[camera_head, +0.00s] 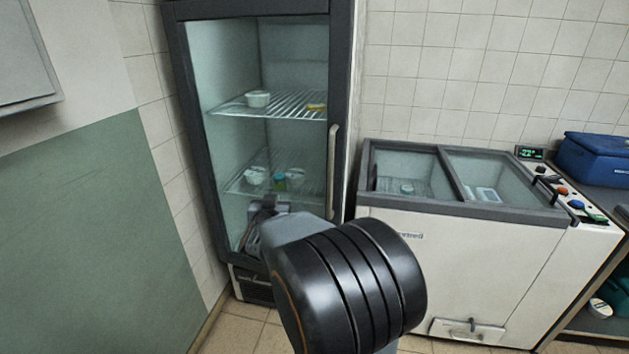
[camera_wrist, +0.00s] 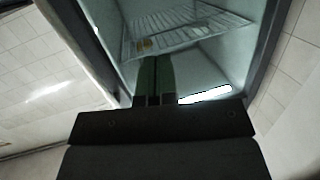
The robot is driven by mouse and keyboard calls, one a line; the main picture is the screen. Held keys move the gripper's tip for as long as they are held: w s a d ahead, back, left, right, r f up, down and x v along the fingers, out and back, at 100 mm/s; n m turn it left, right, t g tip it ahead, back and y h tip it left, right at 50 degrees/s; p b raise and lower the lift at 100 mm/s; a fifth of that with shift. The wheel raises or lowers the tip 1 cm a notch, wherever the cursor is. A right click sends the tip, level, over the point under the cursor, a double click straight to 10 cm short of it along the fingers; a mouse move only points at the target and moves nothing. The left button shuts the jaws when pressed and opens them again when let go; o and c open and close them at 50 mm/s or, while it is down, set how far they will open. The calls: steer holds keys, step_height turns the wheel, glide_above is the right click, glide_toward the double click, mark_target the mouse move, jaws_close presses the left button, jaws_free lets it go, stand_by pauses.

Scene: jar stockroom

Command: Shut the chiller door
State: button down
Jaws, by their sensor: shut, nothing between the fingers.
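The upright chiller (camera_head: 348,60) stands at the back wall with a dark-framed glass door (camera_head: 230,60) and a pale vertical handle (camera_head: 333,165) on the door's right side. The door looks in or close to its frame; I cannot tell whether a narrow gap is left. My gripper (camera_head: 262,222) is in front of the lower part of the glass, left of the handle, partly hidden by my arm. In the wrist view its fingers (camera_wrist: 155,80) are together and empty, pointing at the chiller's glass and inside; contact cannot be told.
Wire shelves (camera_head: 285,108) inside hold several tubs. A white chest freezer (camera_head: 460,265) with glass lids stands close on the right. A blue box (camera_head: 595,158) sits on a counter further right. A green-and-white wall (camera_head: 85,210) bounds the left. Tiled floor shows below.

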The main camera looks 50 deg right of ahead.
mark_target(317, 171)
steer(key=d+m+g+h, duration=0.1)
steer(key=d, duration=0.4)
steer(key=w+d+m+g+h, duration=0.1)
steer(key=d+h, duration=0.1)
steer(key=d, duration=0.4)
steer(key=w+d+m+g+h, duration=0.1)
steer(key=d, duration=0.5)
steer(key=shift+g+h, duration=0.3)
steer(key=shift+g, duration=0.1)
steer(key=shift+w+d, duration=0.3)
steer(key=shift+d, duration=0.35)
